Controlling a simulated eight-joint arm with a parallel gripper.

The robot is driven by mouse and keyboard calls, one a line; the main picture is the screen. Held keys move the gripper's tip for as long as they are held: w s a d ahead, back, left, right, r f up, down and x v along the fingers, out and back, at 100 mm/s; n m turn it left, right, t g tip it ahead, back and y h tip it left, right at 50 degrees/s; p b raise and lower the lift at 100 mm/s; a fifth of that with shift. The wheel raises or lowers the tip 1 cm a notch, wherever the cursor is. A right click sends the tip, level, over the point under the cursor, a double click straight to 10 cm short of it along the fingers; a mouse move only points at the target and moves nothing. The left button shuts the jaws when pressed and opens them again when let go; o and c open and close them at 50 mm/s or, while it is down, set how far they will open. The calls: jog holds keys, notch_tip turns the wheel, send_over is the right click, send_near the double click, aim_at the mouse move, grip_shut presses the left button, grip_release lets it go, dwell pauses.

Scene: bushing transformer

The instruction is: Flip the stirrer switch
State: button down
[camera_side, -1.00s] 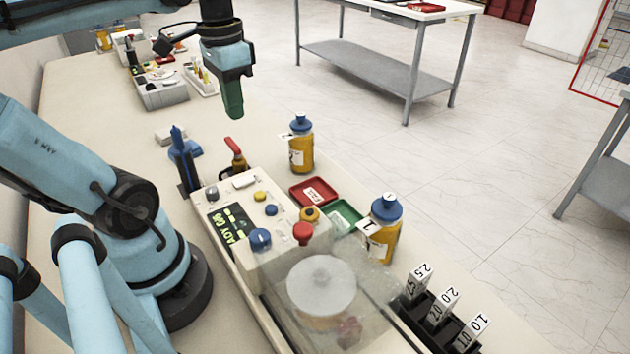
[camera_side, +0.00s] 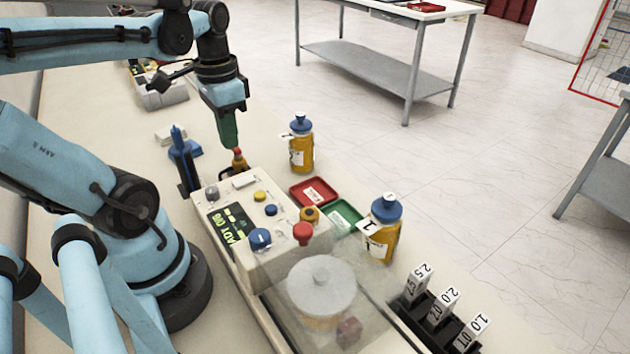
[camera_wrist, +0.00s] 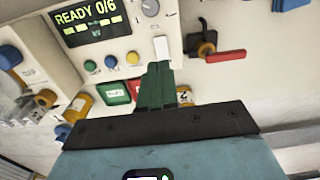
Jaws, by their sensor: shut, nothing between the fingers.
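The instrument box (camera_side: 228,205) has a lit display, knobs and a small white rocker (camera_side: 244,181) on its top; I cannot read a label marking it as the stirrer switch. My gripper (camera_side: 231,145) has green fingers, shut and empty, pointing down behind the box's far end. In the wrist view my shut fingertips (camera_wrist: 157,70) appear just below the white rocker (camera_wrist: 161,48). A red-handled lever (camera_side: 238,159) stands close to the fingertips in the side view, partly hidden; whether they touch is unclear. The lever (camera_wrist: 222,54) lies right of the fingers in the wrist view.
A blue tool stand (camera_side: 182,160) is left of the lever. Yellow bottles with blue caps (camera_side: 301,150) (camera_side: 384,232) stand to the right, with a red tray (camera_side: 313,192) and a green tray (camera_side: 343,217) between. A clear-covered vessel (camera_side: 320,290) sits in front.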

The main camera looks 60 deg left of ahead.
aim_at(237, 183)
jog(key=shift+f, duration=4.25)
